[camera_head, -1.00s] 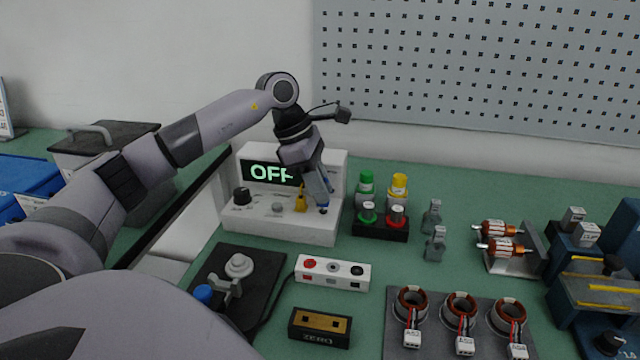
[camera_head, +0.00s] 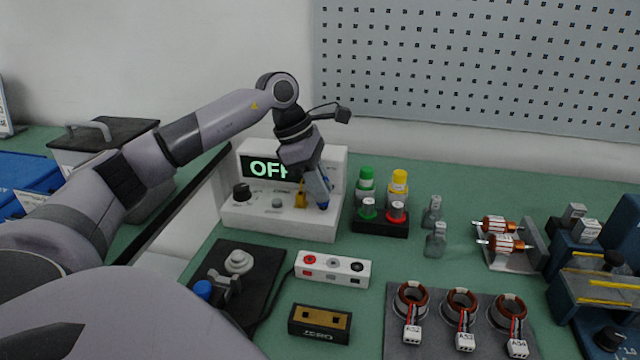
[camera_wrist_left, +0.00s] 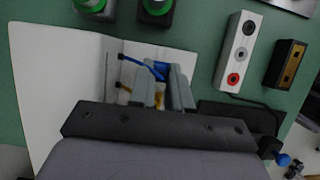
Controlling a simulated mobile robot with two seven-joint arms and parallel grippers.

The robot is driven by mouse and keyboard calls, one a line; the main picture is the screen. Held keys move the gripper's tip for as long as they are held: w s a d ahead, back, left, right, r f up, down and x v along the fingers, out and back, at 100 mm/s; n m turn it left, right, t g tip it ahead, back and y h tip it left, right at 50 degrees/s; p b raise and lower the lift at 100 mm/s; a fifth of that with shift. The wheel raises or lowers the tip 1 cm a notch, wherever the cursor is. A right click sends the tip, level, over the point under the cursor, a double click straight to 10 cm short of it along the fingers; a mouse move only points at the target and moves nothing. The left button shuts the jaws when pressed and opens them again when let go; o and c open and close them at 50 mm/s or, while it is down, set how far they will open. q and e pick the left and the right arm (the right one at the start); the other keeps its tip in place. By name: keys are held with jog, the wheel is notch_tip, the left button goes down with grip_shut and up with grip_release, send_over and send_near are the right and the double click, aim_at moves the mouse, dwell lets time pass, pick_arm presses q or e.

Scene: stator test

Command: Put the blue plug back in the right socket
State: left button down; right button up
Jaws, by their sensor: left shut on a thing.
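The white tester (camera_head: 280,223) stands at the back with a dark display reading "OFF". My left gripper (camera_head: 321,203) reaches down at the right part of its front ledge. It is shut on the blue plug (camera_head: 325,195), which is mostly hidden by the fingers. In the left wrist view, the blue plug (camera_wrist_left: 158,69) shows between the fingers, close to a dark socket (camera_wrist_left: 122,57) on the white face. I cannot tell whether it is seated. A yellow plug (camera_head: 301,200) sits just left of the gripper. My right gripper is not in view.
Green- and yellow-capped bottles (camera_head: 366,186) stand close right of the tester. A white socket strip (camera_head: 333,268) and a black ZERO block (camera_head: 320,325) lie in front. A dark plate with a clamp (camera_head: 238,285) is front left. Bare green table lies between the strip and the tester.

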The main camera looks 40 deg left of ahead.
pick_arm(q)
jog(key=shift+f, duration=0.55)
dwell(0.4)
jog(key=c, duration=1)
grip_release()
jog(key=v, duration=0.7)
jog(key=shift+r, duration=0.1)
